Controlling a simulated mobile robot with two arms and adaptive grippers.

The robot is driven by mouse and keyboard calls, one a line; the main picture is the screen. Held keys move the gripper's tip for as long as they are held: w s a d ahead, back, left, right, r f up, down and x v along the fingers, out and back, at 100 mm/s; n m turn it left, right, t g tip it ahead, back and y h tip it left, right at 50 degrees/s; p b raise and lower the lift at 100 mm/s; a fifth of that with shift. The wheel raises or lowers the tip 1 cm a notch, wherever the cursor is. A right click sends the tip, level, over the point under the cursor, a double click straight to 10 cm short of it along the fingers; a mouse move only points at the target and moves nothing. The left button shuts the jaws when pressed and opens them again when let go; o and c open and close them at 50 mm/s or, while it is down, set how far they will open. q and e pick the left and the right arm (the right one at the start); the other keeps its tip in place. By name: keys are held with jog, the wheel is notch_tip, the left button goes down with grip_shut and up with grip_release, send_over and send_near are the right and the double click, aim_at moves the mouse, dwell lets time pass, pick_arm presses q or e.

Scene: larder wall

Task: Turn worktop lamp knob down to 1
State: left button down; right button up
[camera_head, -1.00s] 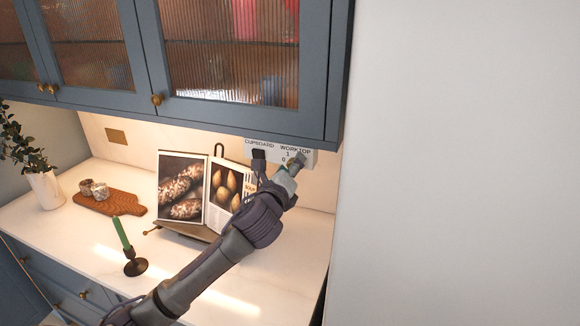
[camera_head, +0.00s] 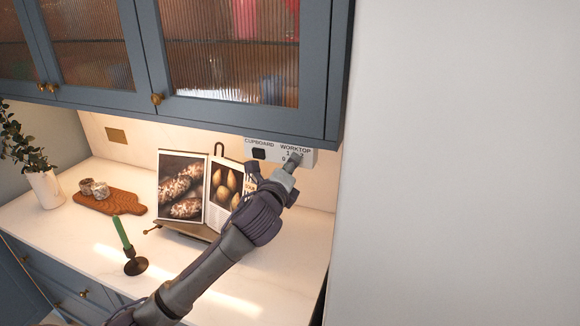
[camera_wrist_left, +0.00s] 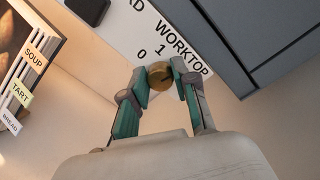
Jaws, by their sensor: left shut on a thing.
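The worktop lamp knob (camera_wrist_left: 160,75) is a small round brass knob on the white control panel (camera_head: 309,159) under the wall cupboard. In the wrist view, the printed word WORKTOP and the figures 0 and 1 show beside it. I cannot read the knob's pointer. My left gripper (camera_wrist_left: 160,80) is shut on the knob, with one teal-lined finger on each side. In the head view my left gripper (camera_head: 296,160) reaches up to the panel and hides most of the knob. My right gripper is in neither view.
A black cupboard switch (camera_head: 258,153) sits left on the panel. An open cookbook (camera_head: 182,188) stands on the worktop just left of my arm. A green candle (camera_head: 122,234), a wooden board (camera_head: 115,203) and a plant (camera_head: 45,189) stand further left. The cupboard (camera_head: 240,118) overhangs closely.

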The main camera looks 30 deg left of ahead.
pick_arm(q)
jog(key=shift+f+n, duration=0.1)
jog(key=shift+n, duration=4.1)
jog(key=shift+h, duration=0.3)
jog(key=c, duration=0.9)
grip_release()
jog(key=shift+s, duration=0.1)
jog(key=v, duration=1.1)
jog(key=shift+s+d, duration=0.1)
jog(key=shift+s, duration=0.3)
